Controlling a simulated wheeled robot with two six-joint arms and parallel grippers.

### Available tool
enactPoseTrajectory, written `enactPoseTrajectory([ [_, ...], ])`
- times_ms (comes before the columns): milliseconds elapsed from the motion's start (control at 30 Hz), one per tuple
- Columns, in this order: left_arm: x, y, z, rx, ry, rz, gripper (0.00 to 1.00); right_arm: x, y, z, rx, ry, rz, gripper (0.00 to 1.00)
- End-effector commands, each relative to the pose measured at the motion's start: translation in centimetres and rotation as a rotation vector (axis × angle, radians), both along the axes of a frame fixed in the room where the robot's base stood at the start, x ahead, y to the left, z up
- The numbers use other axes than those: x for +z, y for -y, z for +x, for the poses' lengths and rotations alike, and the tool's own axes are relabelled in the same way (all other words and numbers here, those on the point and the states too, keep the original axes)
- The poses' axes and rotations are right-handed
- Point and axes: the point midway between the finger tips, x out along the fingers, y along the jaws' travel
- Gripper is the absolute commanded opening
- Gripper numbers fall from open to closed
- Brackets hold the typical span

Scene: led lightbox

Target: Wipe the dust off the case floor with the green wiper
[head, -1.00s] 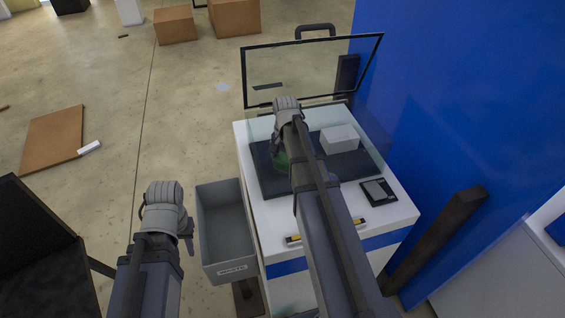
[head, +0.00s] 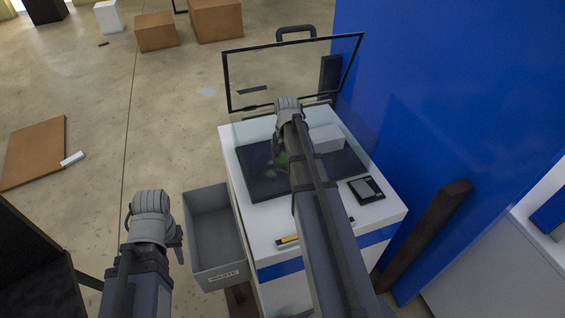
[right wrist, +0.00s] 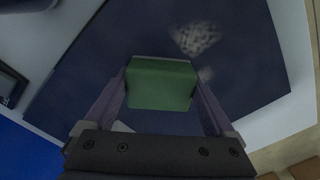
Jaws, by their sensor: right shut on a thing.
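The green wiper (right wrist: 160,83) is clamped between the two fingers of my right gripper (right wrist: 164,95) in the right wrist view. In the head view, the wiper (head: 282,161) is partly hidden by my right arm. It is over the dark case floor (head: 256,183); I cannot tell whether it touches.
The framed clear lid (head: 290,72) stands open at the back. A white block (head: 326,138) sits on the floor's right part. A black device (head: 366,190) and a yellow tool (head: 287,240) lie on the white top. A grey waste bin (head: 196,230) stands left.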

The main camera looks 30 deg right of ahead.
Motion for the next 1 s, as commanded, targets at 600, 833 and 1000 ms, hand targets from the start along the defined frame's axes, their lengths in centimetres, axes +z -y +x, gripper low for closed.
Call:
enactPoseTrajectory([
  [600,0.0,0.0,0.0,0.000,0.000,0.000,0.34,0.0,2.6,0.1,0.000,0.000,0.000,0.29],
  [833,-0.2,0.0,0.0,0.000,0.000,0.000,0.34,-0.2,2.9,1.4,0.000,0.000,0.000,0.29],
  [1000,-0.2,0.0,0.0,0.000,0.000,0.000,0.34,-0.2,2.8,1.4,0.000,0.001,0.000,0.29],
])
